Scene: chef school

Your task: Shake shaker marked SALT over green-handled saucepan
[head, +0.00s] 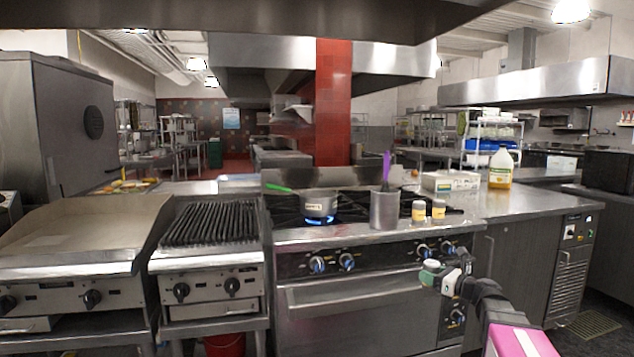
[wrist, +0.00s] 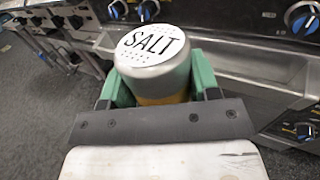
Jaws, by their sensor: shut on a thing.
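The saucepan (head: 319,207) with the green handle (head: 279,188) sits on a lit burner of the range, its handle pointing left. My gripper (head: 437,274) is in front of the range, right of the saucepan and lower than the cooktop. It is shut on the shaker marked SALT, whose grey lid (wrist: 150,46) with a white label faces the wrist camera. The green fingers of my gripper (wrist: 158,82) press on both sides of the shaker. In the head view the held shaker (head: 432,265) is small and its label cannot be read.
Two similar shakers (head: 419,211) (head: 438,209) stand on the range top. A metal canister (head: 384,211) with a purple utensil (head: 386,168) stands between them and the saucepan. A yellowish jug (head: 501,170) and a box (head: 450,181) stand on the right counter. The range front (head: 360,298) is close to my gripper.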

